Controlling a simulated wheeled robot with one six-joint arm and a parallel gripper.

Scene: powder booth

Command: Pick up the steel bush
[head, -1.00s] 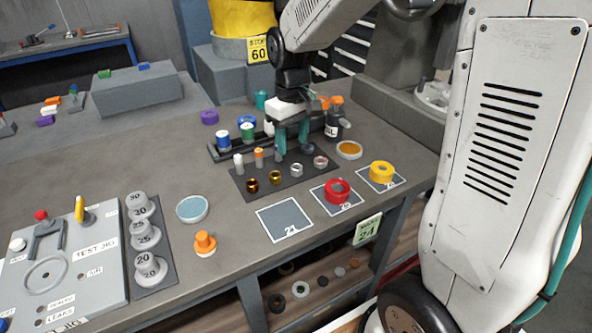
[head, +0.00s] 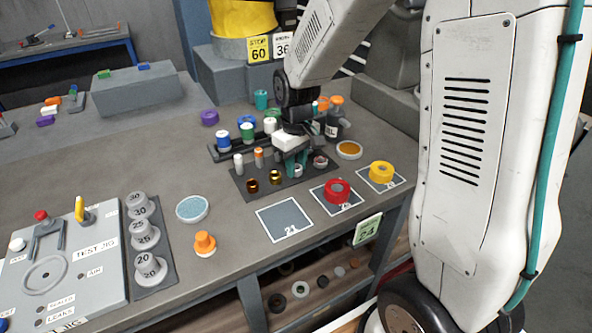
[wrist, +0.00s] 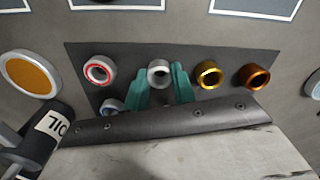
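The steel bush (wrist: 159,74) is a small silver ring on the dark mat (wrist: 225,57). In the head view the steel bush (head: 297,171) sits in the front row, partly covered by my fingers. My gripper (wrist: 162,78) is open, with one teal finger on each side of the steel bush. I cannot tell whether either finger touches it. In the head view my gripper (head: 296,162) is low over the mat. The gold bush (wrist: 208,73) and copper bush (wrist: 255,76) lie to the right in the wrist view. A red-and-white-faced bush (wrist: 97,71) lies to the left.
A dark bottle (wrist: 47,135) and an orange-filled dish (wrist: 31,74) stand left of the mat in the wrist view. Red tape (head: 337,190) and yellow tape (head: 382,171) lie on marked squares. Capped bottles (head: 247,134) stand behind the mat.

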